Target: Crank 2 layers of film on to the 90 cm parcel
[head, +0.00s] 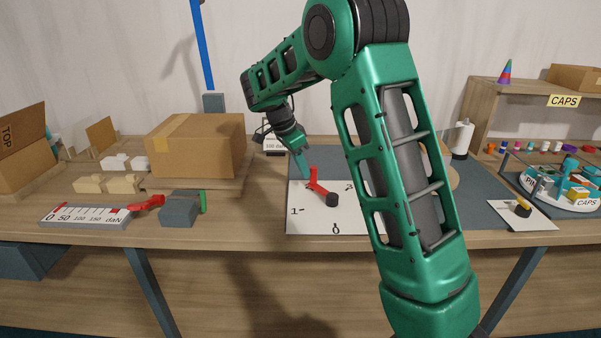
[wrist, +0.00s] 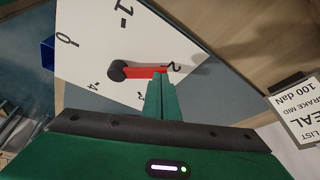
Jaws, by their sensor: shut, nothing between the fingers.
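A red crank (head: 320,184) with a black knob (head: 332,200) lies over a white dial board (head: 306,216) marked with numbers. In the wrist view the red crank arm (wrist: 145,71) runs from the black knob (wrist: 118,70) towards the mark 2. My gripper (head: 305,170) is shut and empty, its fingertips (wrist: 162,82) beside the crank's red end; I cannot tell whether they touch. A closed, taped cardboard box (head: 194,148) stands on a wooden board at left; no size label is readable on it. Much of the dial is hidden behind my arm.
A daN scale (head: 85,215) with a red lever (head: 147,202) and a grey block (head: 180,208) sit at the front left. A card (wrist: 298,108) reads 100 daN.

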